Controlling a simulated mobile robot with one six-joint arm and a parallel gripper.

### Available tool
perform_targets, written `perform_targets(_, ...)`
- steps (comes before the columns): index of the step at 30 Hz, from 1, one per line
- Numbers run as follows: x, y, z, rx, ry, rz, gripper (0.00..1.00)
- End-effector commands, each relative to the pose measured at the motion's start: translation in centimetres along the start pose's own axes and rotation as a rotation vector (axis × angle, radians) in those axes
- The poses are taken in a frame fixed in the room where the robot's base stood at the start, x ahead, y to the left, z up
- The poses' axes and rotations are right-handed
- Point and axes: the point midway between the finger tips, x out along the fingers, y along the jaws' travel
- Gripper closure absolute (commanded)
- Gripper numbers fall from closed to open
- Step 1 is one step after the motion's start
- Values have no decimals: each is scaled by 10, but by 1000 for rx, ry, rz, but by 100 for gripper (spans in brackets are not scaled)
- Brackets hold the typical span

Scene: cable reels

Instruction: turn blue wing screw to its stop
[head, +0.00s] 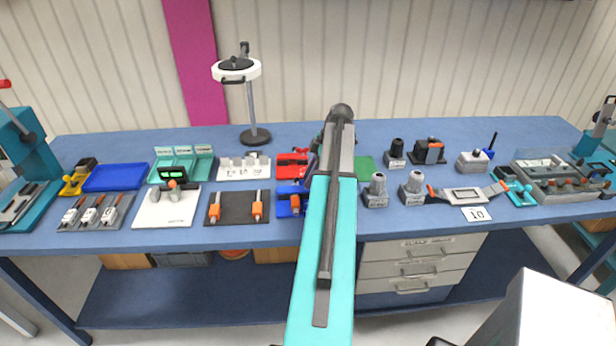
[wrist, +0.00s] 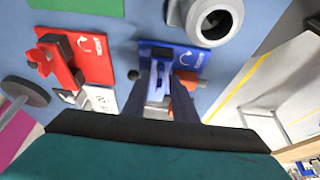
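The blue wing screw (wrist: 159,76) shows in the wrist view as a light blue upright wing on a blue plate (wrist: 196,62) with a white turn arrow. My gripper (wrist: 160,92) is over it, its two dark fingers apart, one on each side of the wing. I cannot see clear contact between the fingers and the wing. An orange part (wrist: 187,80) stands beside the right finger. In the head view the blue plate (head: 283,209) is at the bench's front, partly behind my arm. My gripper is hidden there by the arm.
A red plate with a red wing screw (wrist: 72,60) lies left of the blue one in the wrist view. A grey hollow cylinder (wrist: 213,20) stands close by at the top right. In the head view a dark board with orange handles (head: 238,207) is left of the blue plate.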

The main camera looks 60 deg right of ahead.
Motion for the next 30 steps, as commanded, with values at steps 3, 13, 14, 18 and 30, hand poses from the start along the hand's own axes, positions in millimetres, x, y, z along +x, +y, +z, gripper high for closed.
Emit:
perform_targets(3,5,0,0,0,0,0,75)
perform_targets(13,7,0,-1,-1,0,0,75)
perform_targets(14,7,0,-1,-1,0,0,75)
perform_targets(18,7,0,-1,-2,0,0,99)
perform_targets(30,8,-2,-1,16,1,5,100)
